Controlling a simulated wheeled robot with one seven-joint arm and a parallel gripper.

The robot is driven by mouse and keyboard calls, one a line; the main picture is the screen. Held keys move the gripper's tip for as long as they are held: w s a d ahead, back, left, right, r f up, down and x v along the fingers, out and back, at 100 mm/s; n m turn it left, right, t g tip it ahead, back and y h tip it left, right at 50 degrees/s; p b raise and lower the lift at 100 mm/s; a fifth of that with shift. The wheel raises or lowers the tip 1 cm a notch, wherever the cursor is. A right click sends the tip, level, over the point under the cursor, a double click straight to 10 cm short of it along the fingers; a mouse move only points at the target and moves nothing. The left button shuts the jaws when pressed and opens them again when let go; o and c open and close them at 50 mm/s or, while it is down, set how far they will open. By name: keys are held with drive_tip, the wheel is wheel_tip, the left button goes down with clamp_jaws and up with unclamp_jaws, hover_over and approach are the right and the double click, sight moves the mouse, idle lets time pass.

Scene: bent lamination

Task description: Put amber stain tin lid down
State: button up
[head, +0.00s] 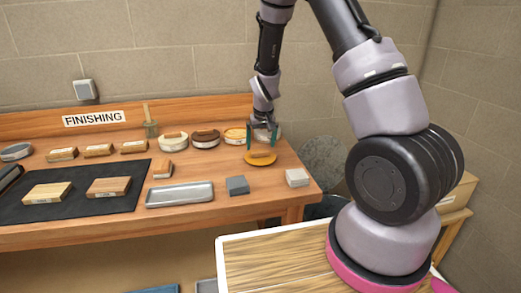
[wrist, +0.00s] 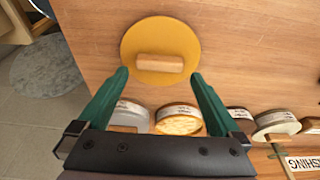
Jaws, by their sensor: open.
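The amber stain tin lid (head: 261,160) is a flat yellow-orange disc that appears to lie on the bench, handle up, towards its right end. The lid (wrist: 160,38) and its short wooden handle (wrist: 160,63) show whole in the wrist view. My gripper (head: 262,139) is above the lid, with its green fingers apart and empty. In the wrist view the fingertips (wrist: 158,76) are either side of the handle's ends, apart from it. The amber tin (head: 235,135) stands without its lid behind and left of the lid; it also shows in the wrist view (wrist: 179,118).
Brown (head: 206,138) and cream-topped (head: 173,142) tins stand left of the amber tin, and a grey tin (wrist: 131,116) beside it. A metal tray (head: 180,194), a dark grey block (head: 237,186) and a pale block (head: 297,177) lie nearer the front. Bare bench surrounds the lid.

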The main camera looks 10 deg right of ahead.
drive_tip(key=v, duration=0.9)
wheel_tip(320, 180, up, 17)
drive_tip(key=m+t+y, duration=0.1)
drive_tip(key=m+y, duration=0.1)
hover_over(262, 161)
drive_tip(key=s+d, duration=0.4)
drive_tip(key=s, duration=0.6)
drive_tip(key=s+d+r+m+t, duration=0.1)
drive_tip(key=s+r, duration=0.3)
drive_tip(key=s, duration=0.4)
drive_tip(key=s+d+r+m+t, duration=0.1)
drive_tip(key=s+r+t, duration=0.1)
drive_tip(key=s+r, duration=0.3)
drive_tip(key=s, duration=0.3)
drive_tip(key=shift+s, duration=0.35)
